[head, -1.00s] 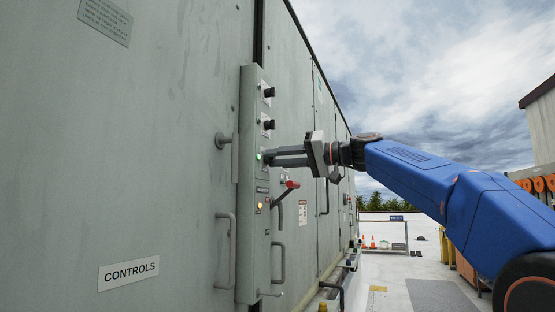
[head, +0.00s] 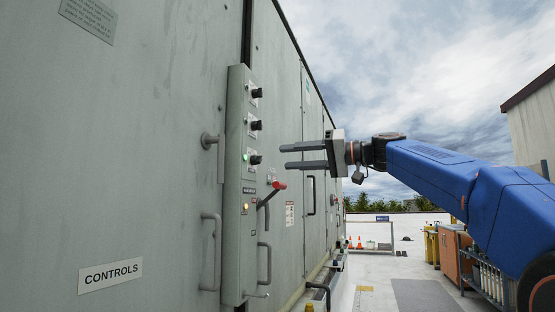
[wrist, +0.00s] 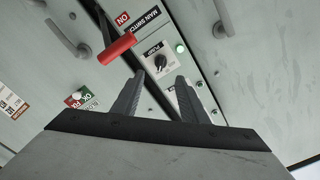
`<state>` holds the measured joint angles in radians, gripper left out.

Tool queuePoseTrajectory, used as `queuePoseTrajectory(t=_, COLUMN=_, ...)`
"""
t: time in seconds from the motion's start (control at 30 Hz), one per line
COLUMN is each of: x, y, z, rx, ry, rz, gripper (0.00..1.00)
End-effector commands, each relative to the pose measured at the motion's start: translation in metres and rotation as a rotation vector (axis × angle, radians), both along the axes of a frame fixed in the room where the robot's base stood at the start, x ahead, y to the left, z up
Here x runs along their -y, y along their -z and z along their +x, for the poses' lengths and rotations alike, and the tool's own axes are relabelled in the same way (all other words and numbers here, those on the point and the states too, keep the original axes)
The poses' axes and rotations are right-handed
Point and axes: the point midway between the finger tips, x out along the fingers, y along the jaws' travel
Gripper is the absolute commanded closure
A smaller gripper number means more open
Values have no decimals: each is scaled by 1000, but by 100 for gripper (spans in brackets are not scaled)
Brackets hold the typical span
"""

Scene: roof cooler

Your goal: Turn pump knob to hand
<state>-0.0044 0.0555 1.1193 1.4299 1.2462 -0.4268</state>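The pump knob (wrist: 160,64) is a black rotary knob on a small labelled plate beside a lit green lamp (wrist: 180,48) in the wrist view. In the head view it appears to be the lowest of three black knobs (head: 256,160) on the narrow control panel (head: 235,200). Its small marks are too small to read surely, so I cannot tell its setting. My gripper (head: 285,157) is open and empty. Its fingers point at the panel, a short gap to the right of the knob. In the wrist view the knob shows beyond the gap between the fingertips (wrist: 159,77).
A red-handled main switch lever (head: 278,185) sticks out just below the knob; it shows near the left finger in the wrist view (wrist: 117,48). Grey door handles (head: 211,250) flank the panel. A lit amber lamp (head: 245,208) sits lower. Air right of the panel is free.

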Motion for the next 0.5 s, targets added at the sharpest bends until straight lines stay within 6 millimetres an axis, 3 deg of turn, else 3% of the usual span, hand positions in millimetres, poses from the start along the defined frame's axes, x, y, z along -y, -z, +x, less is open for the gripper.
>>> queuePoseTrajectory(t=0.3, x=52, y=0, z=-18, rx=0, ry=4, rz=0, gripper=60)
queuePoseTrajectory(t=0.5, x=72, y=0, z=-26, rx=1, ry=3, rz=0, gripper=60)
